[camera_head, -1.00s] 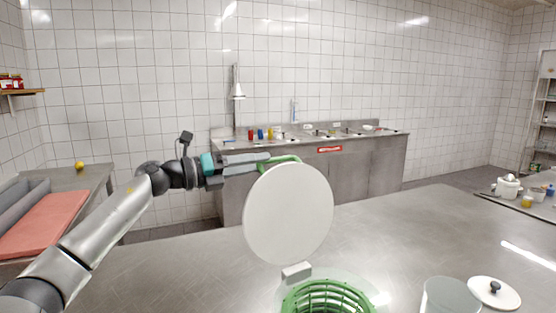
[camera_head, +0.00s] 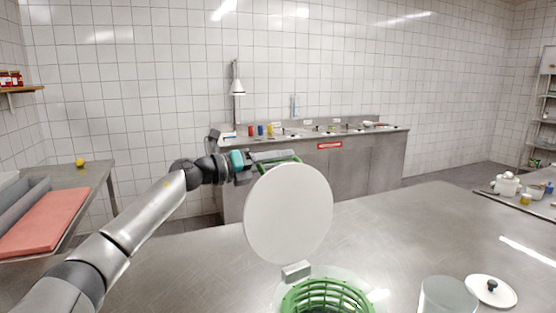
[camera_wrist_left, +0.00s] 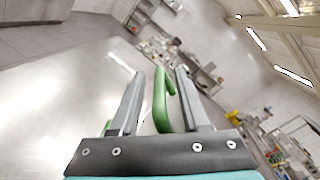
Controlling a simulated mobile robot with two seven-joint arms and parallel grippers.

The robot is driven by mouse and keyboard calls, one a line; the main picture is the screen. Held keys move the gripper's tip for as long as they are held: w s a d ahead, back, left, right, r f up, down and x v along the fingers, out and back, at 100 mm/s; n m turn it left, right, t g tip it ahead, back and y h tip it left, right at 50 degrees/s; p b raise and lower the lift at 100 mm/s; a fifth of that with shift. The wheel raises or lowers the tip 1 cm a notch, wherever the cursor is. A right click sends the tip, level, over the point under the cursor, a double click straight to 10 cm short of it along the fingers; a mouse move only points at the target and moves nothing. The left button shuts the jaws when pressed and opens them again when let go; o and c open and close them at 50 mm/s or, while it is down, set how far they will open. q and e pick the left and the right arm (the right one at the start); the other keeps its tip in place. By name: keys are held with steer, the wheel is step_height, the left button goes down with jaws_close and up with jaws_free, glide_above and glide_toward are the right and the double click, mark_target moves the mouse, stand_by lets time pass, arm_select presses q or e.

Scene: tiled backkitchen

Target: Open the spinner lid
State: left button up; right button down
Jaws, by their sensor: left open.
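The spinner stands at the front of the steel table, its green basket (camera_head: 326,298) showing inside a clear bowl. Its round white lid (camera_head: 288,214) stands up nearly vertical on a small grey hinge at the back of the bowl. A green handle (camera_head: 281,161) shows at the lid's top edge. My left gripper (camera_head: 277,157) is at the handle, partly hidden by the lid. In the left wrist view the green handle (camera_wrist_left: 161,103) lies between the two open fingers, with gaps on both sides. My right gripper is not in view.
A clear container (camera_head: 447,296) and a white lid with a black knob (camera_head: 491,290) are right of the spinner on the steel table (camera_head: 400,237). A sink counter (camera_head: 362,165) stands behind. A red board (camera_head: 42,222) lies on the left counter.

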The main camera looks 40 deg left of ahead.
arm_select(q)
steer(key=shift+c, duration=0.2)
jaws_close()
steer(key=shift+f, duration=0.1)
stand_by(1.0)
